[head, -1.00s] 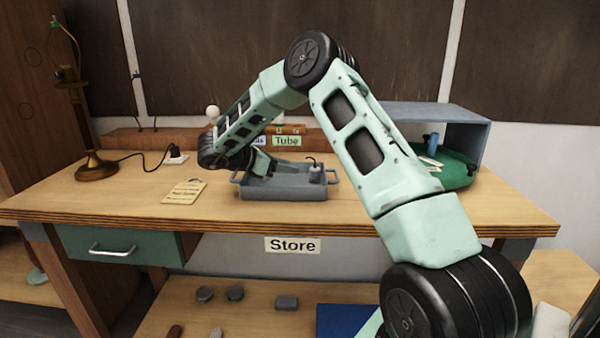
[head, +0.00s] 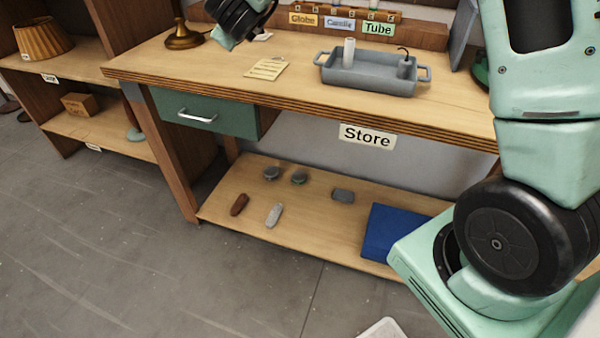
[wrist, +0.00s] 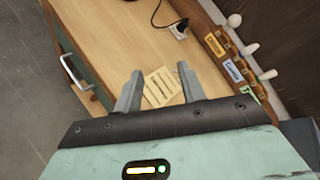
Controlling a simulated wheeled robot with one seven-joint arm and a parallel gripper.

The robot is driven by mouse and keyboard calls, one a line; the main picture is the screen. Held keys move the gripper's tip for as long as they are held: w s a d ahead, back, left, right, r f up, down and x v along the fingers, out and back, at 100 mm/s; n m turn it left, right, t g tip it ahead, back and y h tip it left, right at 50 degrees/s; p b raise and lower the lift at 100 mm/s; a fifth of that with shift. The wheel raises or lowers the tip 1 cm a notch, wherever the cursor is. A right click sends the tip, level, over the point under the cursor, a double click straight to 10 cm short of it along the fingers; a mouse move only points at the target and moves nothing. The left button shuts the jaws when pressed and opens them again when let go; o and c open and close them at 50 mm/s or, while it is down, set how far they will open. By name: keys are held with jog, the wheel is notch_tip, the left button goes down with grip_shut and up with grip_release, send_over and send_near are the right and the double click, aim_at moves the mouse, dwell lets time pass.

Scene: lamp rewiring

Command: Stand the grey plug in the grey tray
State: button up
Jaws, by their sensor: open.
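The grey tray (head: 370,84) with two side handles stands on the workbench. At its right end, a small grey piece with a short curved black cord, apparently the grey plug (head: 404,68), stands upright inside. A pale cylinder (head: 348,52) stands upright at the tray's left part. My gripper (wrist: 157,80) is open and empty, above the bench to the left of the tray. In the head view the top edge cuts off part of my wrist. The tray is out of the wrist view.
A paper note (head: 267,68) lies on the bench left of the tray. A lamp base (head: 184,39) stands further left. A white plug or socket with a dark cord (wrist: 180,29) lies near the labelled rack (head: 370,28) at the back. Several small parts lie on the lower shelf (head: 310,220).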

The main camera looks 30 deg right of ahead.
jog(key=s+a+n+g+y, duration=0.2)
jog(key=s+a+n+y, duration=0.5)
jog(key=s+a+n, duration=0.5)
jog(key=s+a+f+n+g+y, duration=0.1)
jog(key=s+a+f+n+g, duration=0.15)
jog(key=s+n, duration=0.35)
jog(key=s+a+f+n+g+y, duration=0.1)
jog(key=s+a+f+n+g, duration=0.1)
jog(key=s+a+n, duration=0.35)
jog(key=s+d+f+n+g+h, duration=0.2)
jog(key=s+d+n, duration=0.3)
jog(key=s, duration=0.5)
jog(key=s+d+f+n+g+h, duration=0.2)
jog(key=s+d+n+g, duration=0.2)
jog(key=s+n, duration=0.5)
jog(key=shift+s+d+f+h, duration=0.3)
jog(key=shift+s+d, duration=0.4)
jog(key=shift+s, duration=0.15)
notch_tip(320, 180, up, 5)
jog(key=p, duration=0.5)
jog(key=shift+r, duration=0.1)
